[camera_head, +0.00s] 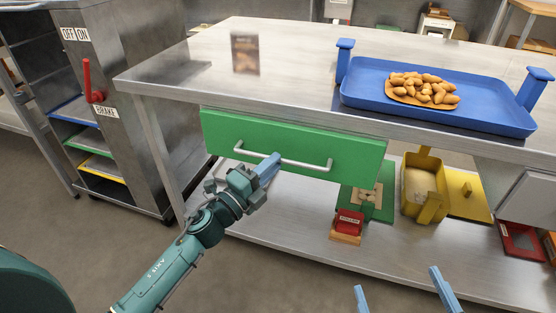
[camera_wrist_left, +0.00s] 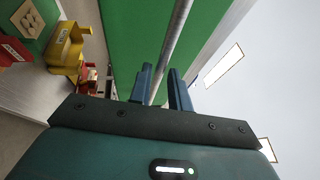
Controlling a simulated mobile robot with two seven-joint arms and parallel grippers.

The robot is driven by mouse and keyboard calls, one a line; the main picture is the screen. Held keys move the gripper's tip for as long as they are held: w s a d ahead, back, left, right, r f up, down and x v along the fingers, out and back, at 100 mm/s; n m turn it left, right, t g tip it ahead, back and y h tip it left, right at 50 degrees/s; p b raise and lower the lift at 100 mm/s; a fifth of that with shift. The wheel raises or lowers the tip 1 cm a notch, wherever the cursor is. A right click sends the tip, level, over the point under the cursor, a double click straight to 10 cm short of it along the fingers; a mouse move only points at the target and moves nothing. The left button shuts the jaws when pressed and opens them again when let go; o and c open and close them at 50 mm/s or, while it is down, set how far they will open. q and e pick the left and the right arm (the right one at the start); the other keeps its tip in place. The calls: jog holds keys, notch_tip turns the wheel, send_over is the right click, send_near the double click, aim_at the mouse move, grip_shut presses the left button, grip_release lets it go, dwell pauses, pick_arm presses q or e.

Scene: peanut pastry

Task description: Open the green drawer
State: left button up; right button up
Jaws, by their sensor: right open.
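The green drawer (camera_head: 290,144) hangs under the steel table top and its front looks closed. Its light metal handle (camera_head: 312,166) runs across the front. My left gripper (camera_head: 268,167) is at the left part of the handle. In the left wrist view, the handle (camera_wrist_left: 176,35) passes between the two blue fingers of my left gripper (camera_wrist_left: 161,80), which are close together around it. The exact contact is partly hidden. My right gripper (camera_head: 403,287) is open and empty at the bottom edge, well away from the drawer.
A blue tray (camera_head: 365,98) with peanuts (camera_head: 425,90) stands on the table top. A yellow container (camera_head: 422,183) and a red block (camera_head: 348,223) are on the lower shelf. A grey cabinet (camera_head: 150,65) with a red lever (camera_head: 88,80) stands at left.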

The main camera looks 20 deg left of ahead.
pick_arm(q)
jog(key=shift+x, duration=1.35)
jog(key=shift+c, duration=0.2)
grip_shut()
